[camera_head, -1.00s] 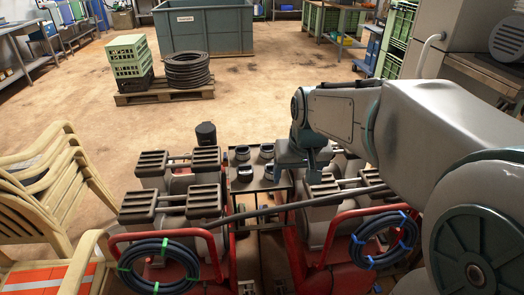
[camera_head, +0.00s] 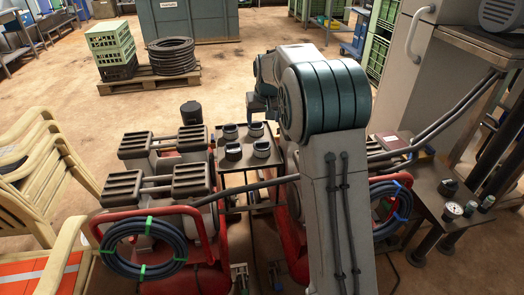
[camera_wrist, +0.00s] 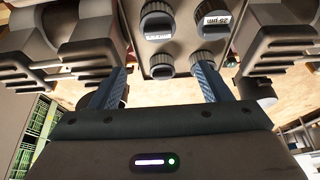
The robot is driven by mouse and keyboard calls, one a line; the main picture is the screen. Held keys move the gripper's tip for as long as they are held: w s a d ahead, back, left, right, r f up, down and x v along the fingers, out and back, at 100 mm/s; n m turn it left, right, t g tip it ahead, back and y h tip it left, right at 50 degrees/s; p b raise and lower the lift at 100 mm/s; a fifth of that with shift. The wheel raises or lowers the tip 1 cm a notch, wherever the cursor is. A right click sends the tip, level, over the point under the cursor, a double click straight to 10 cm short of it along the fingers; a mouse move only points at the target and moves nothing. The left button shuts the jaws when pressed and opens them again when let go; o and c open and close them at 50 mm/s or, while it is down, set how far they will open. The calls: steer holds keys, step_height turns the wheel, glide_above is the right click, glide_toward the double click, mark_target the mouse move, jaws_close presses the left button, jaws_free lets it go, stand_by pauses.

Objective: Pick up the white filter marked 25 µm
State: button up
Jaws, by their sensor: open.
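The white filter marked 25 µm (camera_wrist: 215,20) stands at the upper right of a group of filters in the wrist view, its label upside down. By layout it seems to be the near-left filter (camera_head: 233,150) in the head view, where its label cannot be read. Another filter (camera_wrist: 157,22) with a partly legible label stands to its left in the wrist view, and two smaller-looking ones lie below them. My gripper (camera_wrist: 159,68) is open and empty, its blue fingers apart. In the head view my gripper (camera_head: 262,104) is beyond the filters, partly hidden by my arm.
The filters stand on a dark stand (camera_head: 246,166) between grey ribbed units (camera_head: 192,178) on red frames. A black cylinder (camera_head: 191,113) stands at the back left. A side table (camera_head: 440,200) with gauges is at right. Chairs (camera_head: 40,165) are at left. Open floor lies behind.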

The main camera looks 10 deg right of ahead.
glide_above(262, 142)
steer(key=s, duration=0.1)
step_height(262, 142, down, 6)
steer(key=shift+s+f, duration=0.15)
steer(key=shift+f, duration=0.1)
steer(key=x, duration=0.2)
steer(key=b+x, duration=0.1)
steer(key=x, duration=0.1)
steer(key=shift+s+d+f, duration=0.1)
steer(key=shift+s+f, duration=0.25)
steer(key=shift+w+f, duration=0.25)
steer(key=shift+f, duration=0.2)
steer(key=shift+s, duration=0.1)
steer(key=c, duration=1.1)
